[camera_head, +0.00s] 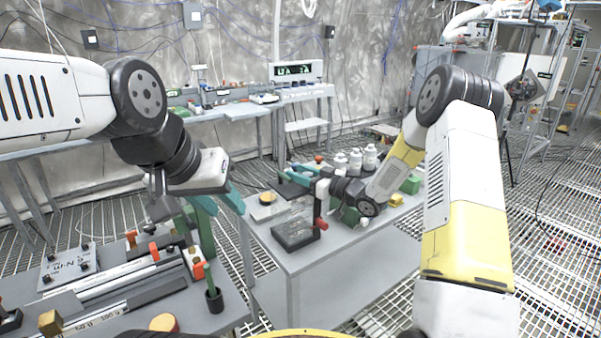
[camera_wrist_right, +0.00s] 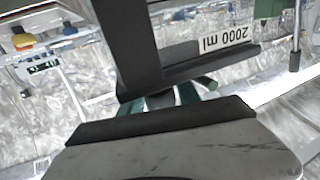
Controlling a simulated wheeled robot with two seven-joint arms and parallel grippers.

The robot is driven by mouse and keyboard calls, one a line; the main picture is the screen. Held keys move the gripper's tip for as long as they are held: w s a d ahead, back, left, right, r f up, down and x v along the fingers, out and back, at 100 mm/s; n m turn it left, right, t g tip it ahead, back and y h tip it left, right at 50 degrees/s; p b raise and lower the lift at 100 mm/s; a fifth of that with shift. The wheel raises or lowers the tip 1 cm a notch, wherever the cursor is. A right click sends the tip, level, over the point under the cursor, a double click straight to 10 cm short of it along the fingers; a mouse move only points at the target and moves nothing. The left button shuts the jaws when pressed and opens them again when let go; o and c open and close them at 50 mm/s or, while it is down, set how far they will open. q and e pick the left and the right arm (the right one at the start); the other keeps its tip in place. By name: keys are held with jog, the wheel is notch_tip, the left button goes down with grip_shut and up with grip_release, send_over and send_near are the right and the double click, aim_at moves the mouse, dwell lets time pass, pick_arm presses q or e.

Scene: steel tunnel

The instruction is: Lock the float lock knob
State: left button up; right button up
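I cannot tell for sure which part is the float lock knob. A small red knob-like part (camera_head: 321,223) stands by a dark box (camera_head: 296,235) on the middle table, just below my right gripper (camera_head: 293,181).

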grip_shut()
jog(key=shift+w+m+t+h, duration=0.1)
jog(key=shift+m+t+h, duration=0.2)
jog(key=shift+t, duration=0.1)
jog(key=m+t+h, duration=0.3)
jog(key=h, duration=0.1)
jog(key=shift+w+d+m+t, duration=0.25)
jog(key=shift+d+m+t, duration=0.05)
jog(key=shift+w+d+m+t+h, duration=0.2)
jog(key=shift+m+t+h, duration=0.5)
jog(key=shift+h, duration=0.5)
jog(key=shift+w+d+m+t+h, duration=0.1)
jog(key=shift+d+m+t+h, duration=0.25)
jog(key=shift+m+h, duration=0.7)
jog(key=shift+h, duration=0.35)
grip_release()
